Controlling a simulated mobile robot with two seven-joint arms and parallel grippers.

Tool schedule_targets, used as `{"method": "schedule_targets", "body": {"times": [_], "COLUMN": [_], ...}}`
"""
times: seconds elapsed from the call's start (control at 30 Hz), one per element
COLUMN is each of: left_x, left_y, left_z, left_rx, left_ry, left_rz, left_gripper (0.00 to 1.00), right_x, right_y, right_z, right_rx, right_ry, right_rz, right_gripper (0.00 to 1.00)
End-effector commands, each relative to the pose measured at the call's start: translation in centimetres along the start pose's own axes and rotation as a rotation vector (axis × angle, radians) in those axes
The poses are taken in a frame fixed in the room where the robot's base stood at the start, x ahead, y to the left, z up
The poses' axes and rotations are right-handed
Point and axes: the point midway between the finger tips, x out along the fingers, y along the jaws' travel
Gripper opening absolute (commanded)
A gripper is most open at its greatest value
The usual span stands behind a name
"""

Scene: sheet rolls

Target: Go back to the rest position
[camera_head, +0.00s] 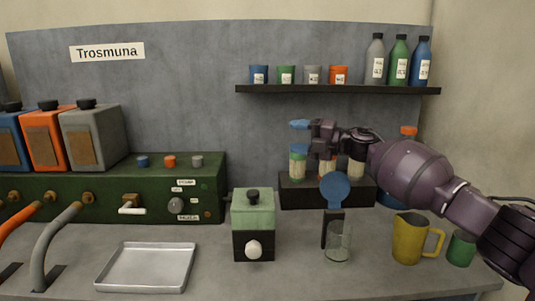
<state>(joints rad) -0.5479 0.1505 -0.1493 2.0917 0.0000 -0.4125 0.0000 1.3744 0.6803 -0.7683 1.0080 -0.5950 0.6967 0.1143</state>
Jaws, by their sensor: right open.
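My right arm comes in from the right, and its purple and dark gripper (314,140) is open in front of the grey back panel, over the row of jars. A small blue piece (299,125) shows at its left end; I cannot tell whether it touches the gripper. My left gripper is not in view.
A black stand with a blue disc (335,190) and a clear glass (338,243) stands below the gripper. A yellow jug (407,240) and green cup (460,249) are near my right forearm. A shelf (340,90) with bottles and cups is above. A metal tray (148,268) lies left.

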Motion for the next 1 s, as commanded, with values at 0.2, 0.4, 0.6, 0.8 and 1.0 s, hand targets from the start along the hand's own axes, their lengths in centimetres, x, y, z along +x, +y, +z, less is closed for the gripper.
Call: {"method": "schedule_targets", "body": {"times": [0.2, 0.4, 0.6, 0.8, 1.0], "left_x": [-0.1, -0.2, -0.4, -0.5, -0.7], "left_y": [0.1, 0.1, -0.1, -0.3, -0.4], "left_z": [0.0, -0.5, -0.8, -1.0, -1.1], "left_rx": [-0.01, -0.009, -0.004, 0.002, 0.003], "left_ry": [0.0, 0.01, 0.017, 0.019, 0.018], "left_rz": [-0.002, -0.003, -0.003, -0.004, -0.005], "left_gripper": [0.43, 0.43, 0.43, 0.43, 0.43], "right_x": [1.2, -0.5, -3.4, -7.1, -11.7], "right_y": [-3.5, -7.8, -12.1, -16.4, -20.8], "right_z": [-4.3, -7.5, -10.4, -13.6, -17.6], "right_rx": [0.239, 0.474, 0.692, 0.894, 1.098], "right_ry": [-0.173, -0.329, -0.469, -0.598, -0.729], "right_rz": [0.204, 0.299, 0.343, 0.364, 0.375], "right_gripper": [0.58, 0.58, 0.58, 0.58, 0.58]}}
